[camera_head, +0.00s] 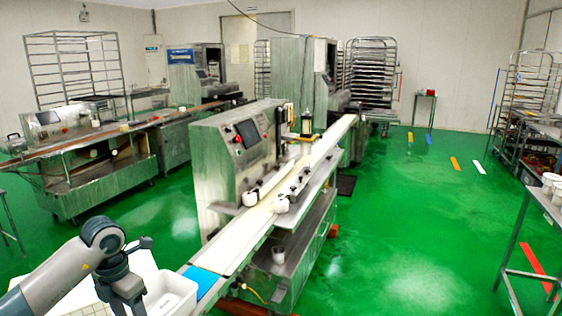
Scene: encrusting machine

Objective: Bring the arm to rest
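My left arm comes in from the lower left corner of the head view. Its gripper (130,296) points down in front of a white container (172,292) at the bottom edge. The fingertips are small and partly cut off by the frame, so I cannot tell whether they are open or shut. My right arm and gripper do not show.
The encrusting machine (236,150) with its long conveyor (262,215) stands in the middle. A blue patch (202,280) lies at its near end. Another machine line (95,180) is at left. A metal table (541,200) stands at right. Green floor (420,220) between is clear.

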